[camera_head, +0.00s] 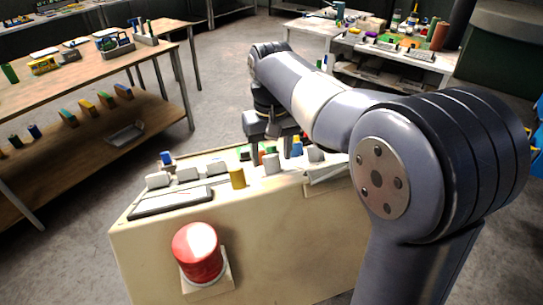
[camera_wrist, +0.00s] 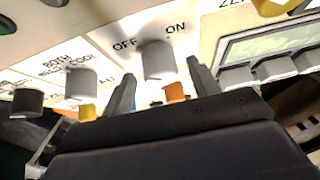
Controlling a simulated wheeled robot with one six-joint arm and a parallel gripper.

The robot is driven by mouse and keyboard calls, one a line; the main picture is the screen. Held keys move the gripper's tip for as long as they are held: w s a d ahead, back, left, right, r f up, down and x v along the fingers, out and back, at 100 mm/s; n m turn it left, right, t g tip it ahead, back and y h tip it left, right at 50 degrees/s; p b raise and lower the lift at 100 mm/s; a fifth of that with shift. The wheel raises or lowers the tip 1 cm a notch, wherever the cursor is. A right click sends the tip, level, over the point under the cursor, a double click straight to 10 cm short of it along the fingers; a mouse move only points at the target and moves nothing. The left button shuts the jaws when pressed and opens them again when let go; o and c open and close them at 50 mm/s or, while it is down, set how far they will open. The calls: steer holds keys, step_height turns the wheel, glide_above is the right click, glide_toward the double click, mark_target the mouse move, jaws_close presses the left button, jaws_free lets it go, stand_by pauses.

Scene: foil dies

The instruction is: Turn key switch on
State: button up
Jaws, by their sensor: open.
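In the wrist view, a grey knob (camera_wrist: 157,62) stands on the cream panel beneath the printed words OFF and ON. It looks like the key switch, but I cannot see a key clearly. My gripper (camera_wrist: 160,72) is open, with one finger on each side of this knob and apparent gaps at both sides. I cannot tell whether a finger touches it. An orange part (camera_wrist: 175,92) shows just below the knob. In the head view, my gripper (camera_head: 270,140) is over the far part of the control console (camera_head: 140,240), and hides some controls there.
Close to the knob are another grey knob (camera_wrist: 81,84), a black knob (camera_wrist: 27,101) and a display (camera_wrist: 265,45) with grey buttons. A red button (camera_head: 198,252) sits on the console's front. A wooden workbench (camera_head: 90,75) stands at left, a white table (camera_head: 390,60) behind.

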steer(key=shift+f, duration=0.9)
steer(key=shift+c, duration=0.4)
steer(key=c, duration=0.9)
